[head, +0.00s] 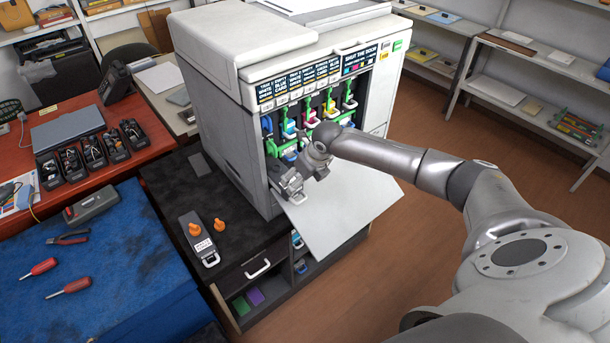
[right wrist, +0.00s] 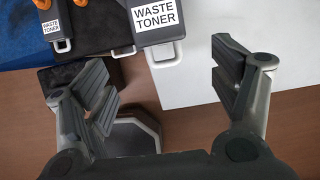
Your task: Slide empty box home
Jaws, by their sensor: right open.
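A dark grey box labelled WASTE TONER (right wrist: 156,18) with a pale handle (right wrist: 165,56) shows at the top of the right wrist view, beside the white open door. In the head view my arm and gripper hide most of that spot, so how far it sits in the printer (head: 290,80) cannot be told. My right gripper (head: 288,186) is at the printer's lower left front opening. In the right wrist view the gripper (right wrist: 160,88) is open and empty, its fingers wide apart, short of the handle. My left gripper is not in view.
Another waste toner box (head: 198,240) with orange caps lies on the black cabinet top (head: 165,185). The open printer door (head: 335,215) juts out over the cabinet front. Coloured cartridges (head: 310,117) fill slots above. A blue mat (head: 130,290) with tools lies left.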

